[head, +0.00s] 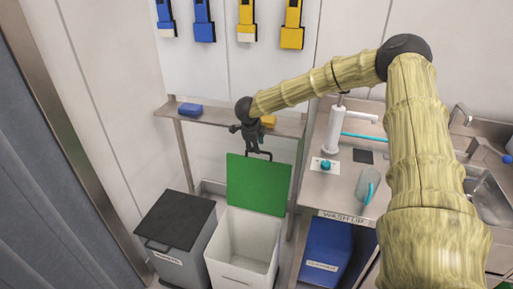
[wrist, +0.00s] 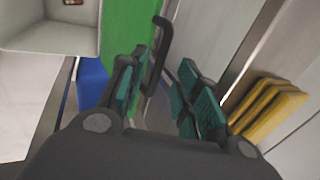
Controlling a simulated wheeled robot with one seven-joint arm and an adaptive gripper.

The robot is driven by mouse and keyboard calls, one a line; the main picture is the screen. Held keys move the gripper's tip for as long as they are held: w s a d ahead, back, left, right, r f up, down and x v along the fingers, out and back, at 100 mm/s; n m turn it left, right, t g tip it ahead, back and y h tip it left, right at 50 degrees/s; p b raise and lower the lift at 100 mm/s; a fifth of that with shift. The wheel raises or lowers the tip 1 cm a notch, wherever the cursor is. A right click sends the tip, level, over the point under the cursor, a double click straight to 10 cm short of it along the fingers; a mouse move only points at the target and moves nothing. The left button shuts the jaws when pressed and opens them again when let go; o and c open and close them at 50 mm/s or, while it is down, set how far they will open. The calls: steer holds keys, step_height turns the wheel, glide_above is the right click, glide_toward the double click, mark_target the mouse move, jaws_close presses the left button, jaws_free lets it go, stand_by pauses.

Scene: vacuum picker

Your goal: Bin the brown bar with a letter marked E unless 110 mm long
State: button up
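My gripper (head: 252,148) is at the handle on the top edge of the raised green lid (head: 258,186) of the white bin (head: 240,247), which stands open. In the wrist view its teal-padded fingers (wrist: 162,72) are apart with nothing gripped between them. The lid's dark handle (wrist: 159,42) shows just beyond them; I cannot tell whether they touch. A small brown thing (wrist: 72,3) lies inside the pale bin, cut off by the wrist view's top edge. I cannot read any letter or judge its length. No brown bar shows in the head view.
A grey bin (head: 178,250) with a dark closed lid stands left of the white bin. A blue bin (head: 325,255) is under the wash-up counter (head: 335,190). The wall shelf (head: 225,116) holds a blue block (head: 190,109) and a yellow one (head: 268,121).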

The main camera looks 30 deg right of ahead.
mark_target(256, 159)
steer(key=shift+x, duration=1.7)
steer(key=shift+f, duration=0.1)
steer(key=shift+c, duration=0.5)
jaws_close()
